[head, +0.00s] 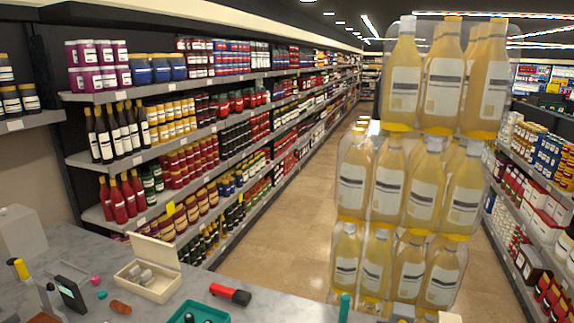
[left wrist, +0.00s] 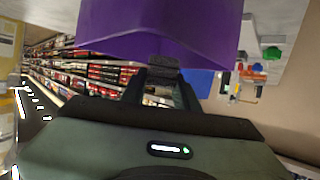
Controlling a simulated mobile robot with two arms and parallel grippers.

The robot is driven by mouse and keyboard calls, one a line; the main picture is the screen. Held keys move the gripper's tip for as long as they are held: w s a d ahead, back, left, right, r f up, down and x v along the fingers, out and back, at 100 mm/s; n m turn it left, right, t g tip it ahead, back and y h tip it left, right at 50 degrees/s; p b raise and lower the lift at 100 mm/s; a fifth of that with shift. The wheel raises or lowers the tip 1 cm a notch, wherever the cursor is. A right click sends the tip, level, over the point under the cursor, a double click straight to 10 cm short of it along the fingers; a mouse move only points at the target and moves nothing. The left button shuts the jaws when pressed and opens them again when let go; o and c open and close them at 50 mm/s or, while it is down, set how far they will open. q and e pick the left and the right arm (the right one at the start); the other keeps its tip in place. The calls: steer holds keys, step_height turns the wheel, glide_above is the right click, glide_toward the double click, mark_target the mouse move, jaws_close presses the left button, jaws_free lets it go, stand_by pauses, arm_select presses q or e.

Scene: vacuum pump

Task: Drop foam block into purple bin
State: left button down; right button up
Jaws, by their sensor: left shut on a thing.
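My left gripper (left wrist: 163,82) shows in the left wrist view, its two dark fingers shut on a small dark grey block (left wrist: 165,69), which looks like the foam block. The purple bin (left wrist: 165,25) fills the top of that view, right beyond the fingertips. The block's outer end lies against the bin's edge in the picture; I cannot tell whether they touch or whether the block is inside. The head view shows no purple bin, no foam block and neither gripper. My right gripper is in neither view.
In the head view, a grey counter holds an open cream box (head: 150,275), a red and black tool (head: 230,294), a teal tray (head: 198,312) and a dark handheld device (head: 70,294). Stacked bottles (head: 405,190) stand at right. A blue surface (left wrist: 201,83) shows beside the left fingers.

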arm_select(q)
steer(key=shift+f, duration=0.1)
steer(key=c, duration=1)
jaws_free()
steer(key=shift+s, duration=0.1)
steer(key=shift+s+d, duration=0.2)
steer(key=shift+s, duration=0.05)
steer(key=b+v, duration=0.1)
steer(key=v, duration=0.6)
